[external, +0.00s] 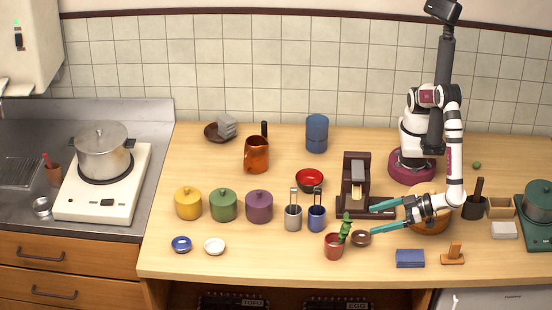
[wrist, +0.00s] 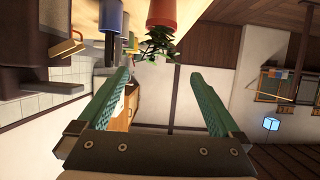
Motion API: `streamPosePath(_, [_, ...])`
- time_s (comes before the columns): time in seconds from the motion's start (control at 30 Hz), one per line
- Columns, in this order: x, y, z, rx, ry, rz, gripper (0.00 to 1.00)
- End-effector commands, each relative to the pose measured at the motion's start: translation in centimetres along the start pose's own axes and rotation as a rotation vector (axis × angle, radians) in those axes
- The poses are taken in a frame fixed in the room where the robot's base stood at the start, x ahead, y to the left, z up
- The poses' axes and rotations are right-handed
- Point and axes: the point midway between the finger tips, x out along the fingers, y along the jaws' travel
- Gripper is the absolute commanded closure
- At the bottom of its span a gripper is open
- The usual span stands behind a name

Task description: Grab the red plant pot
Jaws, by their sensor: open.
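The red plant pot (external: 334,249) stands upright near the front edge of the counter, with a green plant (external: 345,228) leaning right out of it. My gripper (external: 371,220) is open and empty, its two teal fingers pointing left toward the plant from the right. In the wrist view the red pot (wrist: 163,12) is at the top edge, partly cut off, and its plant (wrist: 156,44) hangs below it in the picture. There the plant is above and beyond the gap of my gripper (wrist: 160,76), apart from both fingers.
A small brown bowl (external: 361,239) sits right of the pot, close to my lower finger. A blue cup (external: 316,218) and a grey cup (external: 293,218) stand behind left. A coffee machine (external: 355,185) stands behind. Counter left of the pot (external: 270,255) is clear.

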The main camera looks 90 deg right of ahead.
Motion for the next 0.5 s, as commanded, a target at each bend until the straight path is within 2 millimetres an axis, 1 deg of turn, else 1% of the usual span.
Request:
streamPosePath(0.03, [0.8,0.0,1.9,-0.004,0.001,0.002,0.0])
streamPosePath(0.1, [1.6,0.0,3.8,-0.002,0.0,0.001,0.0])
streamPosePath(0.17, [2.2,-0.1,4.7,0.002,-0.001,0.001,0.0])
streamPosePath(0.27, [4.1,0.0,5.0,0.004,-0.001,0.004,0.0])
streamPosePath(0.4, [8.3,0.0,5.0,0.005,-0.002,0.005,0.0])
streamPosePath(0.5, [10.8,0.0,5.0,0.004,-0.003,0.004,0.0])
